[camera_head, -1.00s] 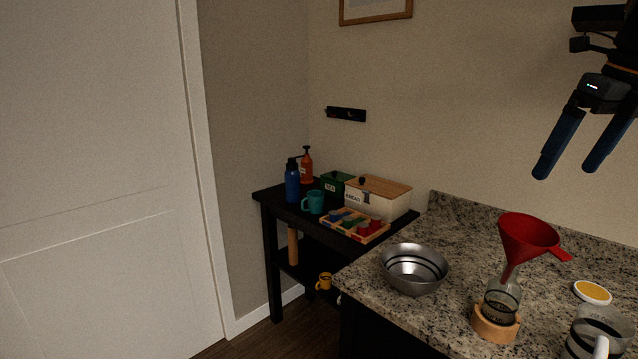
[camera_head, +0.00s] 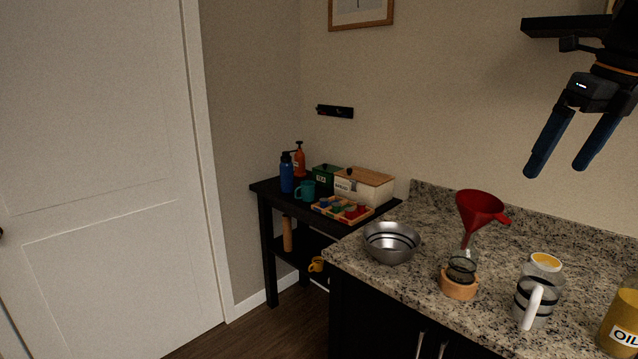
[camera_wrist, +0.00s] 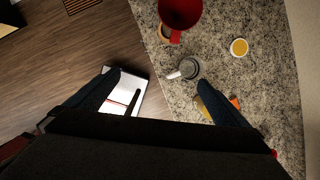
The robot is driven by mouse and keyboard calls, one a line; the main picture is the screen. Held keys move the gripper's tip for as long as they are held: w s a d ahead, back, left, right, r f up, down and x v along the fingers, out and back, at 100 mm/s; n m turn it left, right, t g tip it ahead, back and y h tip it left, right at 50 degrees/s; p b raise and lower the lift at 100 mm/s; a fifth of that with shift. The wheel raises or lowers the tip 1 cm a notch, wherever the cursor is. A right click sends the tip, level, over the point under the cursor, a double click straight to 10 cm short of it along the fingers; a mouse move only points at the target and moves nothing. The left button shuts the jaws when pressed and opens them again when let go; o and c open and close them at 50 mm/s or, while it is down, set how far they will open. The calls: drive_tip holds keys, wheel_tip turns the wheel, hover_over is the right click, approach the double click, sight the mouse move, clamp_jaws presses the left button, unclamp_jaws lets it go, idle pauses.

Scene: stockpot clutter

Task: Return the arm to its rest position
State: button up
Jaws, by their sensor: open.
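My gripper (camera_head: 556,170) hangs at the upper right of the head view, with its two blue fingers spread and nothing between them. It is raised well above the granite counter (camera_head: 420,283) and touches nothing. The wrist view shows its fingers (camera_wrist: 160,85) from above, apart and empty, with the counter and the floor below.
On the counter are a steel bowl (camera_head: 391,250), a red funnel (camera_head: 478,207), a glass mug (camera_head: 535,300) and a yellow oil container (camera_head: 622,318). A black side table (camera_head: 265,215) holds a bread box (camera_head: 362,190). A dark shelf (camera_head: 560,27) is behind my arm.

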drive_tip(key=w+a+f+n+g+b, duration=0.1)
drive_tip(key=a+f+n+b, duration=0.2)
drive_tip(key=a+f+n, duration=0.65)
drive_tip(key=w+a+f+n+g+b, duration=0.15)
drive_tip(key=a+f+n, duration=0.4)
drive_tip(key=f, duration=0.65)
drive_tip(key=s+a+f+n+b, duration=0.2)
drive_tip(key=s+a+f+n, duration=0.1)
drive_tip(key=a+f+n, duration=0.4)
drive_tip(key=s+a+f+n+b, duration=0.3)
drive_tip(key=a+f+n, duration=0.3)
drive_tip(key=f+n, duration=0.5)
drive_tip(key=shift+s+a+f+n+h, duration=0.35)
drive_tip(key=shift+s+f, duration=0.35)
drive_tip(key=shift+f, duration=0.25)
